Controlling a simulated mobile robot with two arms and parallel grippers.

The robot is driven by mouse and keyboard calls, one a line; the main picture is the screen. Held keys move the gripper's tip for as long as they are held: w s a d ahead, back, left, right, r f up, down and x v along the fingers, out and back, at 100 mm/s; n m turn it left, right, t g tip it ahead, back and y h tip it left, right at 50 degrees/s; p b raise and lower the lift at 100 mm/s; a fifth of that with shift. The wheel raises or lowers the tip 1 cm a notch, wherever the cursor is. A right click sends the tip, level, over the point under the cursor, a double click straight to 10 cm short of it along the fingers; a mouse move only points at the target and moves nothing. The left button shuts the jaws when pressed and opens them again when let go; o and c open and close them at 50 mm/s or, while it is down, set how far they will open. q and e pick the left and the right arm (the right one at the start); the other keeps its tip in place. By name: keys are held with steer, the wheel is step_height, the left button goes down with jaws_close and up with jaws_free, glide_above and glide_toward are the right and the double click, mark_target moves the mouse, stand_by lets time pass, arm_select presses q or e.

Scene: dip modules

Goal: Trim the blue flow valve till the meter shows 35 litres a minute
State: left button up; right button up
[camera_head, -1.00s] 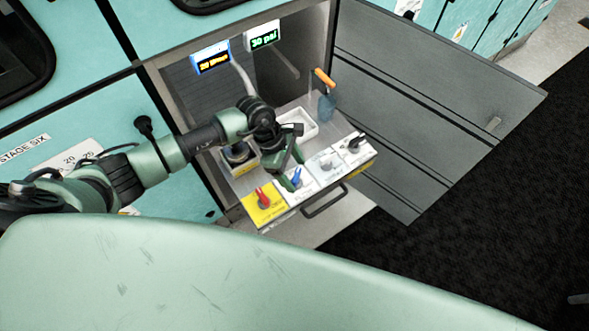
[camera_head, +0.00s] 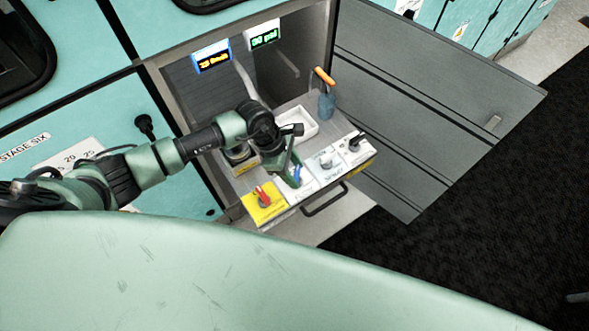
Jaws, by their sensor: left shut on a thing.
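The blue flow valve (camera_head: 297,172) is a small blue handle on a white panel of the pulled-out drawer. My left gripper (camera_head: 292,178) reaches down over it and is shut on the handle, its fingers hiding part of it. The flow meter (camera_head: 211,58) is the blue-framed display on the back wall of the bay. Its orange digits are small and blurred and look like 23. My right gripper is not in view.
A red valve (camera_head: 263,197) on a yellow panel sits left of the blue one. A grey valve (camera_head: 327,160) and a black valve (camera_head: 355,143) sit to its right. A green-lit pressure display (camera_head: 264,36), a white tray (camera_head: 308,123) and an orange-topped blue bottle (camera_head: 326,100) stand behind.

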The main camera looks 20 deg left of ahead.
arm_select(q)
steer(key=shift+s+n+t+p, duration=0.1)
steer(key=shift+n+t+p, duration=0.6)
steer(key=shift+n, duration=1.4)
steer(key=o, duration=1.4)
steer(key=shift+y, duration=0.3)
steer(key=shift+r, duration=0.1)
steer(key=b+v, duration=0.1)
steer(key=v, duration=0.6)
steer(key=shift+s+a+r, duration=0.1)
steer(key=shift+s+r, duration=0.05)
steer(key=shift+r, duration=0.15)
